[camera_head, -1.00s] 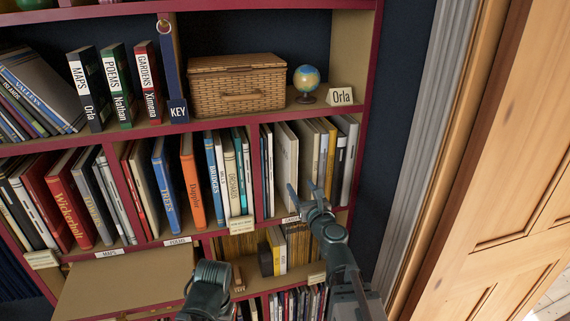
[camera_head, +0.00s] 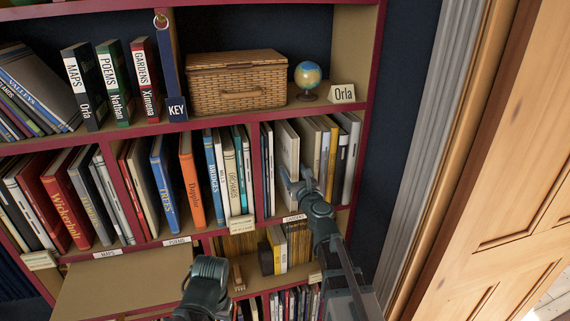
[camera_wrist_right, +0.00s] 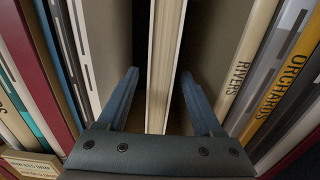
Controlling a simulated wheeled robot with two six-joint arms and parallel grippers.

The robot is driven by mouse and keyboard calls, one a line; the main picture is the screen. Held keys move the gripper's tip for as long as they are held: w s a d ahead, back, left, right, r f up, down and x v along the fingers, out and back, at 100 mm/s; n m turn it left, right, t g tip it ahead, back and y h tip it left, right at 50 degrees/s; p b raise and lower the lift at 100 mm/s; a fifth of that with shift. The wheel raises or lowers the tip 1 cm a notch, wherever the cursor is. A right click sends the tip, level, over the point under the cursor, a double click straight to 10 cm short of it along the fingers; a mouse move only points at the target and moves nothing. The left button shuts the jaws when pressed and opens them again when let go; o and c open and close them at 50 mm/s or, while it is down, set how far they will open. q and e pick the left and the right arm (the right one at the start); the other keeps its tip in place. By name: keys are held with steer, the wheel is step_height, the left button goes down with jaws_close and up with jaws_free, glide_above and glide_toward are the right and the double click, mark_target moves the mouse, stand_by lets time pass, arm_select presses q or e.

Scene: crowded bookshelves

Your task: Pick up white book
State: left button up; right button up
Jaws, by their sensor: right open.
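The white book (camera_head: 287,142) stands upright, pulled up among other books in the right section of the middle shelf. In the right wrist view its pale edge (camera_wrist_right: 163,50) runs between the two fingers of my right gripper (camera_wrist_right: 159,76). The right gripper (camera_head: 296,176) is open, with one finger on each side of the book and a gap showing on both sides. The gripper hides the book's lower part in the head view. A dark part of my other arm shows at the bottom, but no left fingers are seen.
Books marked RIVERS (camera_wrist_right: 240,65) and ORCHARDS (camera_wrist_right: 285,80) stand just to the right. A red shelf divider (camera_head: 256,170) is to the left. A GARDENS label (camera_head: 294,218) is on the shelf edge below. A wicker basket (camera_head: 236,70) and globe (camera_head: 307,75) stand above.

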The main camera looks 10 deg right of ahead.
steer(key=w, duration=0.5)
steer(key=shift+w+a+f, duration=0.1)
steer(key=shift+f, duration=0.05)
jaws_close()
stand_by(1.2)
